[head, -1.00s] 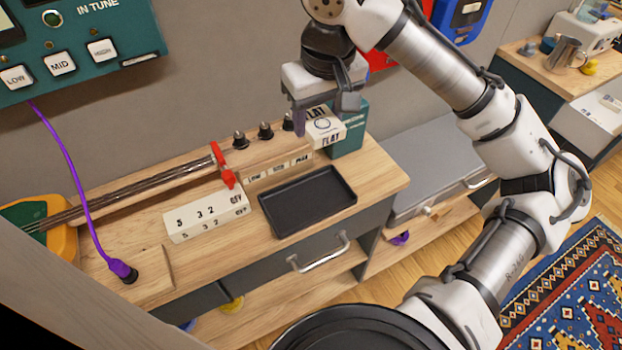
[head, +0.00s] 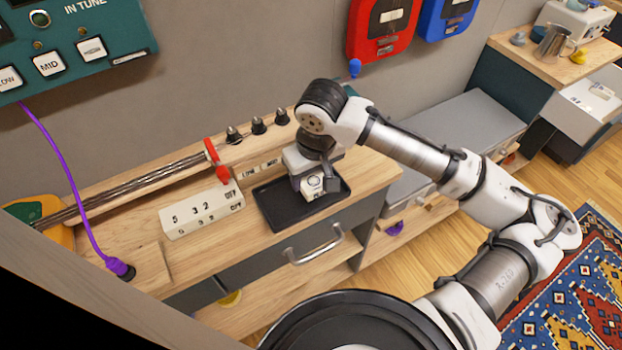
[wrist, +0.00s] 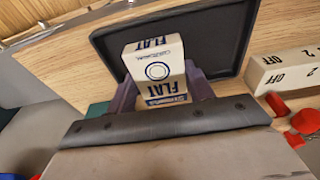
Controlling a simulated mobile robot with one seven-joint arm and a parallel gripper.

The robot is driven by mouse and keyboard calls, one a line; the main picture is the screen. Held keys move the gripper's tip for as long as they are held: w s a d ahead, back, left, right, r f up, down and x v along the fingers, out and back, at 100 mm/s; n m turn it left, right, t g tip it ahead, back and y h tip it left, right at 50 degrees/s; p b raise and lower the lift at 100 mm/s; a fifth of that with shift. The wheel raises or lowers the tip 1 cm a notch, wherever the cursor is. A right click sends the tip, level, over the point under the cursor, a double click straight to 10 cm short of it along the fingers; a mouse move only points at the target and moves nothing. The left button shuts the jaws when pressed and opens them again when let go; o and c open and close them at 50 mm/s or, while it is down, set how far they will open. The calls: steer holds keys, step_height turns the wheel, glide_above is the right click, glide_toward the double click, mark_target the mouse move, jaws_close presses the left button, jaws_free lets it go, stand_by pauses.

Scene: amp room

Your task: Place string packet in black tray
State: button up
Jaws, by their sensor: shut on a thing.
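The string packet (head: 313,186) is a small white box with dark "FLAT" lettering and a blue ring. It also shows in the wrist view (wrist: 155,65), between my two dark fingers. My gripper (head: 312,190) is shut on it and points down over the right part of the black tray. The black tray (head: 277,211) is a shallow rectangle on the wooden bench top, with its left part bare. In the wrist view the tray (wrist: 225,45) lies behind the packet. I cannot tell whether the packet touches the tray floor.
A white labelled block (head: 200,211) stands left of the tray. A red clamp (head: 216,160) and several black knobs (head: 257,125) are behind. A purple cable (head: 75,185) hangs at the left. A drawer handle (head: 316,247) sticks out in front.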

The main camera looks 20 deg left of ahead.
steer(key=shift+f, duration=1.25)
